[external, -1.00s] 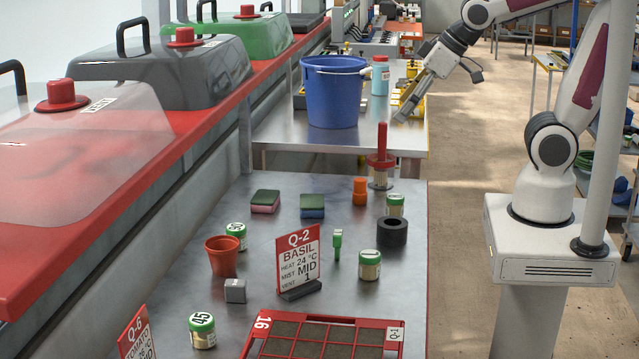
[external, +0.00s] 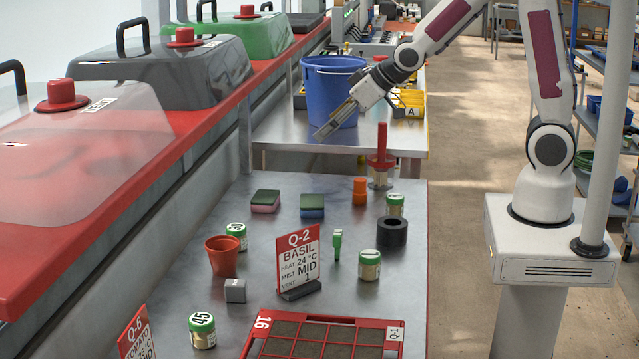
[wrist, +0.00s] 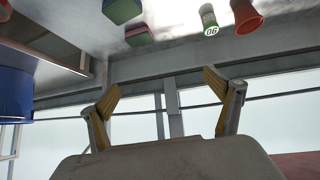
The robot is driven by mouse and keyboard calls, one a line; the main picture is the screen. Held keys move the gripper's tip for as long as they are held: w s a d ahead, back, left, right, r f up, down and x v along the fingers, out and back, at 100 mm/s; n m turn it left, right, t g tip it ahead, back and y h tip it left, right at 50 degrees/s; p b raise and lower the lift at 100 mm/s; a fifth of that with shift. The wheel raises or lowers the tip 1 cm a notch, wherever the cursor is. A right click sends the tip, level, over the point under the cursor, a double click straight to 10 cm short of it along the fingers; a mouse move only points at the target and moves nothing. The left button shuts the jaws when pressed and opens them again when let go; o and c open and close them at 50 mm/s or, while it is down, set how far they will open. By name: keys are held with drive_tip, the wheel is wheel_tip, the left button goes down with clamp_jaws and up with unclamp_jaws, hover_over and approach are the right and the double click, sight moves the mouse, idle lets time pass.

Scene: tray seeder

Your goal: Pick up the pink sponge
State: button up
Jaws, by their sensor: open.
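The pink sponge (external: 264,207) has a dark green top layer and lies on the metal table. It also shows near the top of the wrist view (wrist: 140,40). A second sponge, blue with a green top (external: 312,213), lies just to its right in the external view. My gripper (external: 322,134) is raised beyond the sponges, in front of the blue bucket, well apart from the pink sponge. In the wrist view its two yellow-padded fingers (wrist: 165,85) are spread apart with nothing between them.
The blue bucket (external: 322,85) stands on the far table. Around the sponges stand a terracotta pot (external: 222,259), green-lidded jars (external: 369,266), an orange bottle (external: 360,192), a black ring (external: 392,233) and an upright BASIL sign (external: 299,260). Red-edged machinery (external: 200,130) runs along the left.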

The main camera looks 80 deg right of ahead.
drive_tip(key=w+d+f+t, duration=0.1)
drive_tip(key=w+d+f, duration=0.5)
drive_tip(key=f, duration=0.4)
drive_tip(key=m+t, duration=0.1)
drive_tip(key=t, duration=0.1)
approach(277, 198)
drive_tip(key=w, duration=0.2)
drive_tip(key=shift+w+a+f, duration=0.15)
drive_tip(key=shift+w+a, duration=0.1)
drive_tip(key=shift+w, duration=0.1)
drive_tip(key=shift+d+f+h, duration=0.25)
drive_tip(key=shift+f+h, duration=0.05)
drive_tip(key=shift+f, duration=0.4)
drive_tip(key=shift+x, duration=1.3)
drive_tip(key=shift+w, duration=0.15)
drive_tip(key=shift+x, duration=2.45)
drive_tip(key=shift+a, duration=0.15)
